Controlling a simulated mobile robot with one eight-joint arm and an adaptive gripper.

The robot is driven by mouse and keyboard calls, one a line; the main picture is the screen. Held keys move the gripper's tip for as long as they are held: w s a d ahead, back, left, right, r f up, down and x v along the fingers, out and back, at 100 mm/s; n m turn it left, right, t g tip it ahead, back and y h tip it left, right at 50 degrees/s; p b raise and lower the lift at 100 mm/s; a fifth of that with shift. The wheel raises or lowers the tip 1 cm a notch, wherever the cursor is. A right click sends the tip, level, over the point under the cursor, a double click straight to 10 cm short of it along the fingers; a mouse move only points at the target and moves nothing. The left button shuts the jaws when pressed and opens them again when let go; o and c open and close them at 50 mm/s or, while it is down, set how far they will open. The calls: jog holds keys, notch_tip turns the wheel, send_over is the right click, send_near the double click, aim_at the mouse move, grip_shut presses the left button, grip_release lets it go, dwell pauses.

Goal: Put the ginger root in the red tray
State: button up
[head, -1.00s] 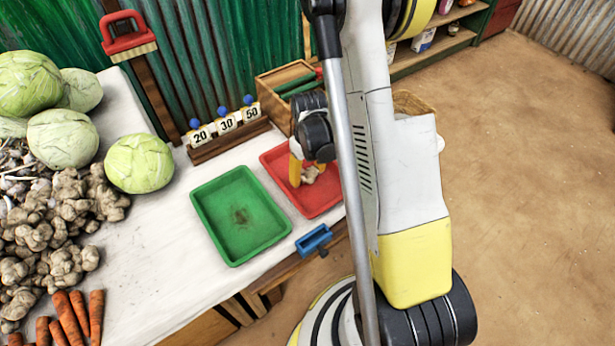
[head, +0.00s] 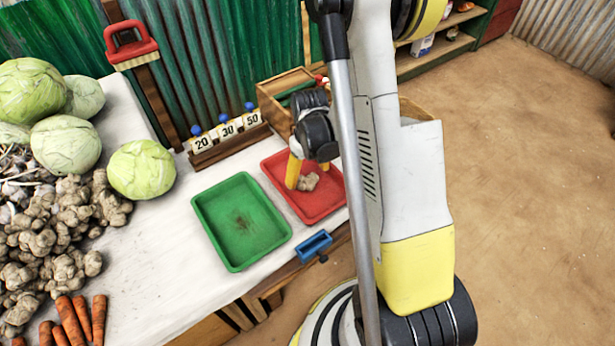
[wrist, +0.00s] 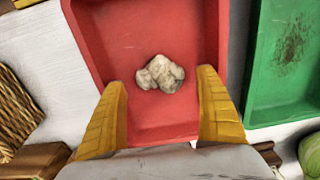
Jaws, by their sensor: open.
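The ginger root (head: 308,181) is a small pale, knobbly piece lying in the red tray (head: 325,207). In the wrist view the ginger root (wrist: 160,73) rests on the floor of the red tray (wrist: 97,28), ahead of the fingertips and clear of the walls. My gripper (wrist: 163,88) has yellow fingers spread wide on either side, with nothing between them. In the head view my gripper (head: 303,177) is over the red tray, close to the ginger root; part of the tray is hidden behind my arm.
A green tray (head: 203,213) stands left of the red one. Number blocks (head: 228,129) stand on a wooden rack behind. Cabbages (head: 142,169), a heap of ginger (head: 70,215) and carrots (head: 70,320) fill the counter's left side. A blue-handled drawer (head: 314,244) is at the front edge.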

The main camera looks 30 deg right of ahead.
notch_tip(320, 180, up, 9)
jog(key=p, duration=0.3)
notch_tip(320, 180, up, 13)
jog(key=t, duration=0.3)
send_over(308, 178)
jog(key=s+a, duration=0.3)
jog(key=a, duration=0.4)
jog(key=s+a+r+t, duration=0.4)
jog(key=s+a+r, duration=0.2)
jog(key=s+r, duration=0.1)
jog(key=shift+s+a+r, duration=0.4)
jog(key=shift+r, duration=0.15)
